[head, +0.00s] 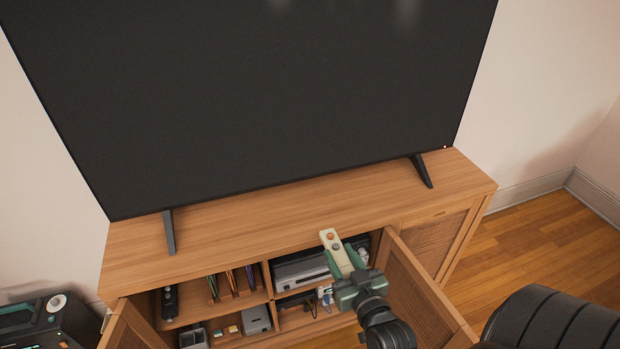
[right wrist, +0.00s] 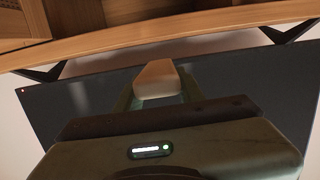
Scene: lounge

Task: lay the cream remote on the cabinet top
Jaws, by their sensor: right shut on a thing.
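The cream remote (head: 331,244) has a few coloured buttons near its visible end. My right gripper (head: 346,262) is shut on it and holds it in the air at the front of the cabinet, by the open compartments. The remote also shows in the right wrist view (right wrist: 158,79), between the two fingers (right wrist: 157,88). The cabinet top (head: 300,211) is light wood and lies beyond and to the left of the remote in the head view. I cannot tell whether the remote touches the cabinet. My left gripper is not in view.
A large television (head: 260,90) stands on the cabinet top on two feet (head: 169,232). The strip in front of it is clear. An open right door (head: 415,295) swings out beside my right arm. Shelves below hold a dark remote (head: 170,301), upright cases and a silver player (head: 300,272).

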